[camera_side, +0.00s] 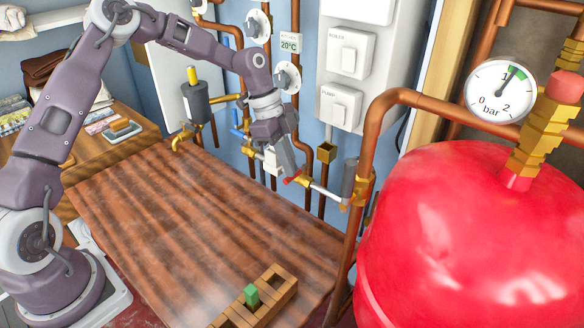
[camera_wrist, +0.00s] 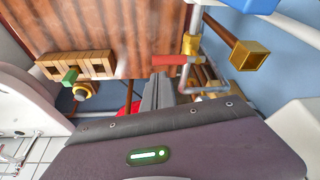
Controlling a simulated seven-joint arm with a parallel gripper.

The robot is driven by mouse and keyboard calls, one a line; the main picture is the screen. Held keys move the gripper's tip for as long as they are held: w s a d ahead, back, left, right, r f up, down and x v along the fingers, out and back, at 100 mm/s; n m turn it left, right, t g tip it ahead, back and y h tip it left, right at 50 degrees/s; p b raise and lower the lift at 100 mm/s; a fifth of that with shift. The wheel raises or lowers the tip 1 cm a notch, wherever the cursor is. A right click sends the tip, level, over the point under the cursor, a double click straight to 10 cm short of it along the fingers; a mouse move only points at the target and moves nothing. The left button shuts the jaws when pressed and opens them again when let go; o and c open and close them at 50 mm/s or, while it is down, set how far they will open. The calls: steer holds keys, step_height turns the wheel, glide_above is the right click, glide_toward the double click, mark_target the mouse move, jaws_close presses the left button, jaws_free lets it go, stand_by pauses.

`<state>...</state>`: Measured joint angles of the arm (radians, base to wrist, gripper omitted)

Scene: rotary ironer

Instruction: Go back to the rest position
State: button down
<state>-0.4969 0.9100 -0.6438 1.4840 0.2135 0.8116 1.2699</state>
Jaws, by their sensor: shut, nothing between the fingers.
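My gripper (camera_side: 288,165) is shut and empty. In the side view it points down at the back edge of the wooden worktop, close to the pipes on the wall. Its grey fingers also show in the wrist view (camera_wrist: 158,90), side by side. Right by the fingertips is a red valve handle (camera_side: 292,180), which also shows in the wrist view (camera_wrist: 170,60). I cannot tell whether the fingers touch it.
The worktop (camera_side: 190,220) is mostly clear. A slotted wooden rack (camera_side: 270,300) with a green block (camera_side: 251,294) lies at its front. A big red tank (camera_side: 460,240) and a copper pipe (camera_side: 368,140) stand to the right. White control boxes (camera_side: 345,105) hang behind.

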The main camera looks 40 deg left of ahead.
steer(key=w+v, duration=0.1)
steer(key=v, duration=0.7)
steer(key=s+d+r+n+t+y, duration=0.1)
steer(key=s+r+n+y, duration=0.15)
steer(key=s+r, duration=0.35)
steer(key=s+d+r+n+t+y, duration=0.1)
steer(key=s+r+n+y, duration=0.2)
steer(key=s, duration=0.6)
steer(key=s+r+n+t+h, duration=0.1)
steer(key=s+n, duration=0.8)
steer(key=s, duration=0.9)
steer(key=shift+r+n+t+h, duration=0.2)
steer(key=shift+n+t+h, duration=0.15)
steer(key=shift+t, duration=0.55)
steer(key=shift+s+a, duration=0.1)
steer(key=shift+a, duration=0.05)
